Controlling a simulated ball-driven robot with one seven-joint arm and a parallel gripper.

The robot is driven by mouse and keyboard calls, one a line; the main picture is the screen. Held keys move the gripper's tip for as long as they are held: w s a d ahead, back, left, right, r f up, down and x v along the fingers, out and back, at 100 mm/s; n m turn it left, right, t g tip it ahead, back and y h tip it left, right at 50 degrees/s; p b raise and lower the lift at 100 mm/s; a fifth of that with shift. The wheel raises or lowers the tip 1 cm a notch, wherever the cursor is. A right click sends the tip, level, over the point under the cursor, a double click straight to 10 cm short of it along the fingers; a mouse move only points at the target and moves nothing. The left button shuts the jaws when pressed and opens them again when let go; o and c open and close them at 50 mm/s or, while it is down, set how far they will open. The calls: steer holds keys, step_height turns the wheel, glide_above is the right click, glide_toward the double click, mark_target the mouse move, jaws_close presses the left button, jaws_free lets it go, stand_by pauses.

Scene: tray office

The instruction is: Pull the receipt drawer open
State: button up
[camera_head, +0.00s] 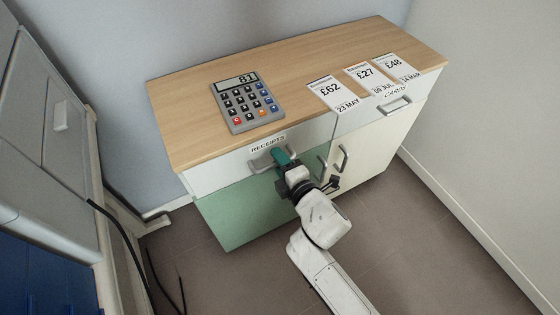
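The receipt drawer (213,178) has a white front under the left part of the wooden top. Its label (268,143) reads "RECEIPTS". The drawer front looks flush with the cabinet, so it appears closed. A grey handle (261,162) sits below the label. My gripper (281,158), with teal fingers, is at the right part of this handle and covers some of it. It touches or nearly touches the handle. The arm hides the gap between the fingers, so I cannot tell whether they are shut on the handle.
A green panel (240,213) and cream doors (375,150) are below. Another drawer handle (395,106) is at right. The floor (410,240) in front is clear.

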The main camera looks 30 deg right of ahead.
steer(key=shift+c, duration=0.3)
jaws_close()
